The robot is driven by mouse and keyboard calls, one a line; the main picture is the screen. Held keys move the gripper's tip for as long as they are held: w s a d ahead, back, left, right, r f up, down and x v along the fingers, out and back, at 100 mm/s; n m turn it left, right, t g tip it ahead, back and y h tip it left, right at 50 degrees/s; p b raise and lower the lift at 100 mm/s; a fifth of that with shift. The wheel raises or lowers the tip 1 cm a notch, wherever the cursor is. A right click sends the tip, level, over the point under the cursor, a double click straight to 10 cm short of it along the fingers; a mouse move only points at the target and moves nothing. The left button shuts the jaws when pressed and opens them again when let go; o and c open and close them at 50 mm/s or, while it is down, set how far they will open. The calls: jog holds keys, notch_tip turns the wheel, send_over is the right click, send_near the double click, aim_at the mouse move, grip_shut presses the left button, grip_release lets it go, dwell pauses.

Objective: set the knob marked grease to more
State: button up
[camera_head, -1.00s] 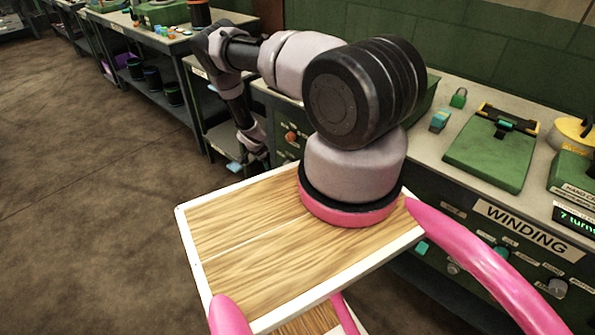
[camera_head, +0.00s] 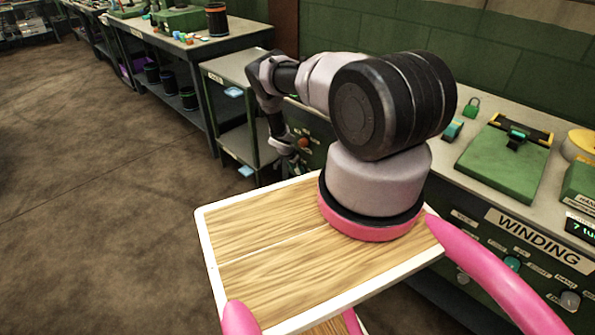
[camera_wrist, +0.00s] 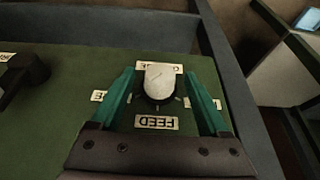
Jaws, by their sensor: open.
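A pale, rounded knob (camera_wrist: 160,82) on a dark base stands on the green panel in the wrist view. A plate reading FEED (camera_wrist: 156,122) lies on its near side, upside down. Another plate (camera_wrist: 160,67) on its far side is partly hidden by the knob, with only its end letters showing, so I cannot read it fully. My gripper (camera_wrist: 159,84) is open, with one green finger on each side of the knob. I cannot tell whether either finger touches it. In the head view my gripper (camera_head: 286,150) is small and dark near the panel front.
A black lever-like handle (camera_wrist: 22,75) is at the left of the panel in the wrist view. A raised grey edge borders the panel. In the head view, a bench with a WINDING panel (camera_head: 538,238) stands at right, and a grey shelf cart (camera_head: 228,75) is beyond my gripper.

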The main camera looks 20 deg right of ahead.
jog(key=shift+d+f, duration=0.15)
jog(key=shift+f, duration=0.2)
grip_shut()
jog(key=shift+s+f+t+y, duration=0.15)
jog(key=shift+t+y, duration=0.25)
jog(key=shift+t, duration=0.5)
jog(key=shift+m+t, duration=0.3)
jog(key=shift+t, duration=0.2)
